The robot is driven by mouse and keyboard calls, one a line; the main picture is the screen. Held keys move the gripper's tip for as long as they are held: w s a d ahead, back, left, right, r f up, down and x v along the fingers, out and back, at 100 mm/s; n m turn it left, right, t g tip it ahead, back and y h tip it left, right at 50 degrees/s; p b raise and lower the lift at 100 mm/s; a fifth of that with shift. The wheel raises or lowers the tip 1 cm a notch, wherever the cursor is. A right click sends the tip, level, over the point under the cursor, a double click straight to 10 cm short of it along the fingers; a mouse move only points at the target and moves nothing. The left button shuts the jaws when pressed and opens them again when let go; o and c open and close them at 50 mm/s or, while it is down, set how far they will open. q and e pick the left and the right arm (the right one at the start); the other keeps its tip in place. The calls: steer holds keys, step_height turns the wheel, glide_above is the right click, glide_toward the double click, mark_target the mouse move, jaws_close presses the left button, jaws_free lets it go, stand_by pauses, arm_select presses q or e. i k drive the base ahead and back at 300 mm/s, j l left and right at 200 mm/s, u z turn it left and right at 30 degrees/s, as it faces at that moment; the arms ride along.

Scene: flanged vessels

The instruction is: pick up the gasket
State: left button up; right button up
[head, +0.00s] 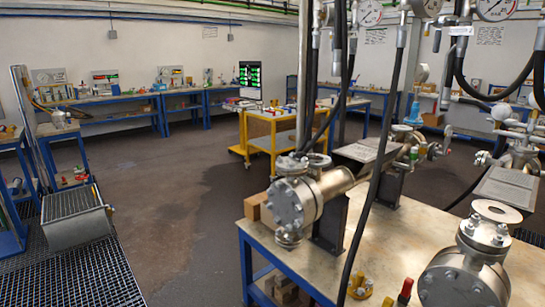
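A flat, pale ring (497,211) with a hole in its middle lies on top of the upright bolted flange of the near vessel (484,250). It looks like the gasket, though at this size I cannot be certain. The near vessel stands at the right front of the workbench (385,250), and its lower part is cut off by the frame. Neither of my grippers shows in the head view.
A second flanged vessel (305,198) lies across the bench. Black hoses (378,170) hang in front of it. A yellow fitting (360,287) and a red-handled item (405,290) are at the front. Open floor (170,220) lies left; a yellow cart (270,140) stands behind.

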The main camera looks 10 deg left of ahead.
mark_target(299, 154)
steer(key=i+j+z, duration=0.15)
steer(key=j, duration=0.25)
steer(key=i+j+z, duration=0.1)
steer(key=i+j, duration=0.15)
steer(key=j, duration=0.15)
steer(key=i+j+z, duration=0.15)
steer(key=j, duration=0.25)
steer(key=i+j+z, duration=0.1)
steer(key=j, duration=0.3)
steer(key=i+j+z, duration=0.15)
steer(key=j, duration=0.3)
steer(key=i+j+z, duration=0.1)
steer(key=j, duration=0.35)
